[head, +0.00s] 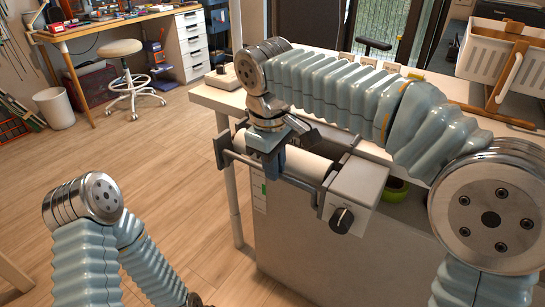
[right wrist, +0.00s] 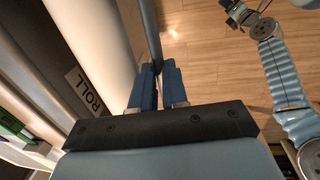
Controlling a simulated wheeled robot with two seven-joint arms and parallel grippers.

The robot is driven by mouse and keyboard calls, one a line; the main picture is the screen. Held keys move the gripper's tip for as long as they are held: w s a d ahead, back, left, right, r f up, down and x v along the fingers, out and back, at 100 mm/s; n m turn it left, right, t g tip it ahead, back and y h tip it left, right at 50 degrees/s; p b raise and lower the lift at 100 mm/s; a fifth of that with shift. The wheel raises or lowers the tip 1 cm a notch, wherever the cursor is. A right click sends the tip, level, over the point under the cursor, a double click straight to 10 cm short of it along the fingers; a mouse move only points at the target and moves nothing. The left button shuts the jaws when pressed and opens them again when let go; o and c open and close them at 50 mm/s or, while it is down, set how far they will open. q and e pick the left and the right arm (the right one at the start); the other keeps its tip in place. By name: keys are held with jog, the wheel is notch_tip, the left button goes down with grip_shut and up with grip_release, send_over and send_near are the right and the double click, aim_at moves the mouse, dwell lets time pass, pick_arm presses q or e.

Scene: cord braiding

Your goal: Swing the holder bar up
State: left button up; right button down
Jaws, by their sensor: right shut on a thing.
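The holder bar (head: 296,181) is a thin dark rail along the near side of a pale roll (head: 308,164) at the table's end. My right gripper (head: 267,158) comes down onto it from above. In the right wrist view the blue fingers of my right gripper (right wrist: 158,88) are closed around the dark bar (right wrist: 150,32), with the pale roll (right wrist: 110,30) just to the left. The fingers hide the gripped stretch of bar. My left gripper (right wrist: 238,14) shows small at the top of the right wrist view, over the floor; its jaws are too small to read.
A grey box with a black knob (head: 342,219) sits at the bar's right end. The white table (head: 215,97) and its cabinet (head: 300,250) stand behind and below. The wooden floor (head: 170,180) to the left is open.

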jog(key=shift+w+r, duration=0.1)
pick_arm(q)
jog(key=shift+d+r, duration=0.1)
jog(key=shift+r, duration=0.2)
pick_arm(e)
jog(key=c, duration=1.1)
grip_release()
jog(key=shift+c, duration=0.2)
pick_arm(q)
jog(key=r+p, duration=0.4)
jog(key=shift+s+d, duration=0.15)
jog(key=shift+d, duration=0.15)
pick_arm(e)
notch_tip(320, 180, up, 14)
jog(key=s, duration=0.1)
jog(key=shift+a+f, duration=0.2)
jog(key=shift+a, duration=0.1)
